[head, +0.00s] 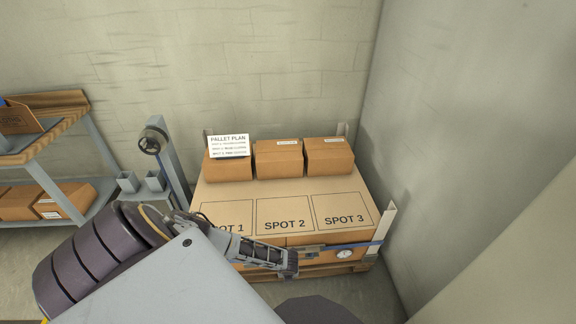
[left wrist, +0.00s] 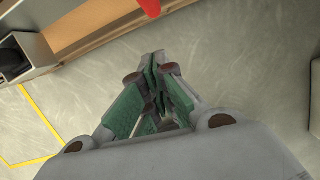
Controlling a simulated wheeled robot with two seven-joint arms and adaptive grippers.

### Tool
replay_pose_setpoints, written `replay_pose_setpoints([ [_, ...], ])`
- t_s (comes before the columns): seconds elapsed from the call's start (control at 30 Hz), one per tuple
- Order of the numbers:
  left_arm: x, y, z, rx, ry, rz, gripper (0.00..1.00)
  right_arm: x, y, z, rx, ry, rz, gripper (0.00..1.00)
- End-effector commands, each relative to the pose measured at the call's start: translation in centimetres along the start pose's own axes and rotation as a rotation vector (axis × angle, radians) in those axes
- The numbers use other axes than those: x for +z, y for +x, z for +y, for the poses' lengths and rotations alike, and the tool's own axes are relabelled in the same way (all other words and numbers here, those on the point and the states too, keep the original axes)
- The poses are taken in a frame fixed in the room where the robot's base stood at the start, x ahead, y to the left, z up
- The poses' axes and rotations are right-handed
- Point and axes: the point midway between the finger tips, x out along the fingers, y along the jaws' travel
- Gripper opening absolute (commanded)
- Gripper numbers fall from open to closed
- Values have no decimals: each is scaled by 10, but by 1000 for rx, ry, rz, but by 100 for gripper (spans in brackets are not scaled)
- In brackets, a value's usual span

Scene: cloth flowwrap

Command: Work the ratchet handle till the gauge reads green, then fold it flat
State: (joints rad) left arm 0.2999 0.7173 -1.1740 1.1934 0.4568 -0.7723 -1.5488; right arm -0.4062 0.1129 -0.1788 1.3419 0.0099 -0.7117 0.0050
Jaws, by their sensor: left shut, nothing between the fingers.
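A blue strap (head: 362,245) runs across the front of the strapped cartons on the pallet. The ratchet (head: 312,250) sits on this strap, partly hidden behind my left gripper. A round white gauge (head: 345,254) is just right of the ratchet; its needle and colours are too small to read. My left gripper (head: 291,264) is just left of and below the ratchet in the head view. In the left wrist view its fingers (left wrist: 158,88) are shut and empty above bare floor. A red part (left wrist: 150,7) shows at the top edge there; I cannot tell whether it is the handle. My right gripper is not in view.
The pallet load has a flat top (head: 240,190) marked with spots, with several boxes (head: 278,158) and a pallet plan sign (head: 228,145) at its back. White corner guards (head: 384,232) stand at its edges. A shelf (head: 70,140) is at left; walls close in behind and right.

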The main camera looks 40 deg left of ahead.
Motion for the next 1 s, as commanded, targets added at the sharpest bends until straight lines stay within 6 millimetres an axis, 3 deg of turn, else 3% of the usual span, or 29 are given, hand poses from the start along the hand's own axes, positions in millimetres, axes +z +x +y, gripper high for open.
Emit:
replay_pose_setpoints([
  [0.57, 0, -40, 1, 0, 1, 0, 0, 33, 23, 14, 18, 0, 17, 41],
  [1.0, 0, -81, 2, 1, 0, 0, 0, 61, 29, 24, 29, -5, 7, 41],
])
